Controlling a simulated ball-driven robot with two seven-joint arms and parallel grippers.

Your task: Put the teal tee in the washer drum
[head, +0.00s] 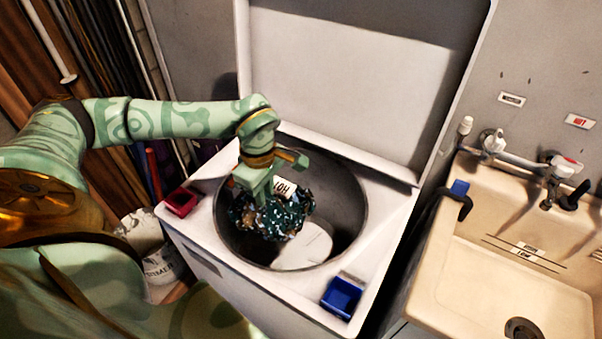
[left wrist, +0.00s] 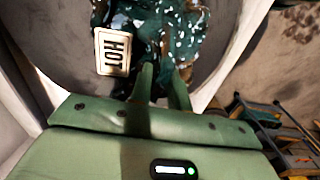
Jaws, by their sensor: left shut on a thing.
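The teal tee (head: 275,218) is a crumpled dark teal cloth with pale speckles. It hangs from my left gripper (head: 262,190), which is shut on it, at the mouth of the washer drum (head: 345,195). In the left wrist view the tee (left wrist: 180,45) lies just beyond the two fingertips (left wrist: 162,75) of that gripper, with the grey drum wall (left wrist: 60,40) around it. Whether the tee touches the drum floor is hidden. My right gripper is not in view.
The white washer lid (head: 350,80) stands open behind the drum. A red tray (head: 181,202) and a blue tray (head: 342,297) sit on the washer top. A beige sink (head: 520,260) stands at the right, and a white bucket (head: 160,265) at the left.

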